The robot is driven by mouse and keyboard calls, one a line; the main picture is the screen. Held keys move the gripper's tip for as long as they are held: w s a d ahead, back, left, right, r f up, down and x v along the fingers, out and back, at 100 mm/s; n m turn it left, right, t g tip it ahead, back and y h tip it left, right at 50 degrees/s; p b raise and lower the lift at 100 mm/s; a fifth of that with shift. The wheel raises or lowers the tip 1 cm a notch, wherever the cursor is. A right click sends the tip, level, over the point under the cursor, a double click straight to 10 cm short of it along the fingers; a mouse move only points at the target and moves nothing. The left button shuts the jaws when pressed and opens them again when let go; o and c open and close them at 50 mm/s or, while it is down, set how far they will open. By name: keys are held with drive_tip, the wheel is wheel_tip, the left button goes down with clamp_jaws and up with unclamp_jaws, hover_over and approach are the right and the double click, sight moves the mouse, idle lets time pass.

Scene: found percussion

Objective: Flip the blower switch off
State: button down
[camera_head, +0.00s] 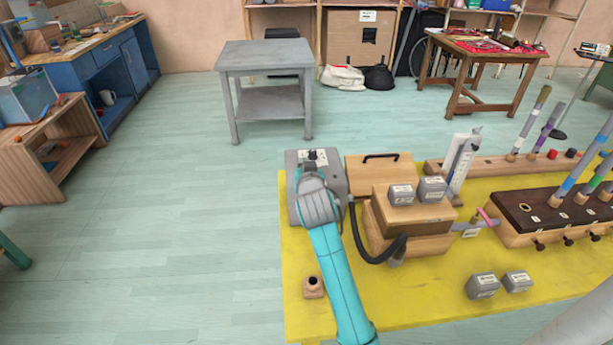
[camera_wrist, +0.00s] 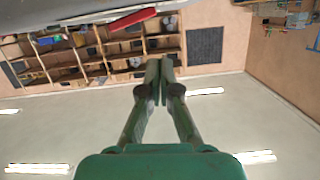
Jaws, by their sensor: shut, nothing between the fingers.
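The blower looks to be the grey box (camera_head: 334,163) at the left end of the yellow table, with a black hose (camera_head: 358,240) running from its side to a wooden chest (camera_head: 415,243). A small black-and-white fitting (camera_head: 314,156) shows on its top; it may be the switch, and its position cannot be read. My teal arm reaches over the box, and its grey wrist covers the box's near part. In the wrist view my gripper (camera_wrist: 158,72) has its fingers together with nothing between them. In the head view the fingertips are hidden, so I cannot tell whether they touch the switch.
Grey weights (camera_head: 432,188) sit on the wooden chest, and others (camera_head: 482,287) lie on the yellow table (camera_head: 400,310). A small wooden block (camera_head: 313,287) stands near the table's left edge. A pipe rack (camera_head: 545,217) is at right. Open floor lies left.

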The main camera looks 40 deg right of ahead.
drive_tip(key=v, duration=1)
drive_tip(key=shift+w+a, duration=0.2)
drive_tip(key=shift+a, duration=0.15)
drive_tip(key=shift+r, duration=0.15)
drive_tip(key=s+a+f+n+t+y, duration=0.1)
drive_tip(key=s+a+f+n+y, duration=0.15)
drive_tip(key=s+a+f, duration=0.55)
drive_tip(key=s+a+f+n+t+y, duration=0.1)
drive_tip(key=s+a+f+n+y, duration=0.15)
drive_tip(key=s+a+f, duration=0.45)
drive_tip(key=s+a+n+y, duration=0.1)
drive_tip(key=s+a, duration=0.1)
drive_tip(key=s, duration=1.2)
drive_tip(key=s+a+r+n+y, duration=0.1)
drive_tip(key=s+a+y, duration=0.1)
drive_tip(key=s, duration=1.1)
drive_tip(key=shift+s+a+r+n, duration=0.25)
drive_tip(key=shift+s+a+n, duration=0.05)
drive_tip(key=shift+s+a, duration=0.1)
drive_tip(key=shift+w, duration=0.1)
